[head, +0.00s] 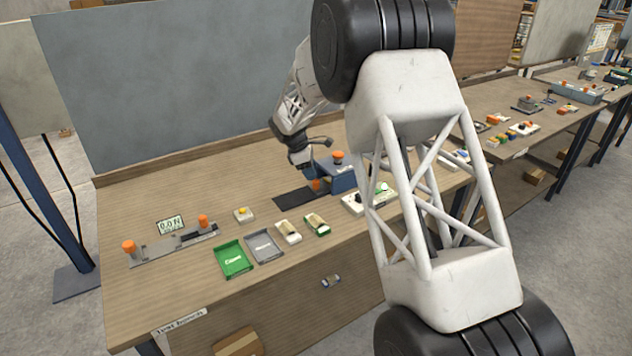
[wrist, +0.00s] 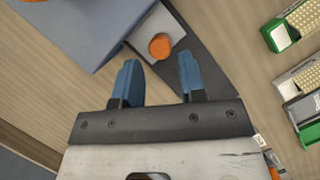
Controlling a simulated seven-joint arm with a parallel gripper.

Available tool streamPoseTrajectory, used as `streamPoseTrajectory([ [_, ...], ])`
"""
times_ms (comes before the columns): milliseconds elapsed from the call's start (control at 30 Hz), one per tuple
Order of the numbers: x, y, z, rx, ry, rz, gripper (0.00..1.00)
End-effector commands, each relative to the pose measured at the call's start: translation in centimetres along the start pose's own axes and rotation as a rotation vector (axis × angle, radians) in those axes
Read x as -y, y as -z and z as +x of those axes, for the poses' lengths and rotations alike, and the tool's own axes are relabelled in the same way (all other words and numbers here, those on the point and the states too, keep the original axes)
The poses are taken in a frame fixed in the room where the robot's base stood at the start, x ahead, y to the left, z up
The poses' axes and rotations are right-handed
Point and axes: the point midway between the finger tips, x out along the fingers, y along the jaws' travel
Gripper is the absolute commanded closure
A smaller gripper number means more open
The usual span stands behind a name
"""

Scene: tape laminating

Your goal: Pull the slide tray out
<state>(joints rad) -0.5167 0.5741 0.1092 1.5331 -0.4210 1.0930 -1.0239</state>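The slide tray (wrist: 150,24) is a light grey plate on a dark track (wrist: 198,62), beside the blue laminating machine (wrist: 88,28). An orange knob (wrist: 160,46) stands on the tray. In the head view the machine (head: 342,181) has an orange knob on top, and the tray's knob (head: 316,185) shows low beside it on the track (head: 295,198). My gripper (wrist: 159,62) is open and empty, with its two blue fingers apart. In the wrist view the knob lies just beyond the gap between the fingertips. I cannot tell the height between them.
Green (head: 233,259) and grey (head: 265,246) bins sit at the table's front. Small boxed parts (head: 288,232) lie to their right. A metal fixture with orange knobs (head: 172,246) is at the left.

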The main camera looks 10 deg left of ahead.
Motion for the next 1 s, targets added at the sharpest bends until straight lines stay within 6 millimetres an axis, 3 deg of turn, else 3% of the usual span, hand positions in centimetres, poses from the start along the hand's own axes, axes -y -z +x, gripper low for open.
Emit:
streamPoseTrajectory([
  [333,0.0,-0.1,3.9,0.001,0.001,0.0,0.62],
  [800,0.0,-0.1,4.7,0.0,0.0,0.001,0.62],
  [1000,0.0,-0.1,4.7,0.0,0.0,0.001,0.93],
])
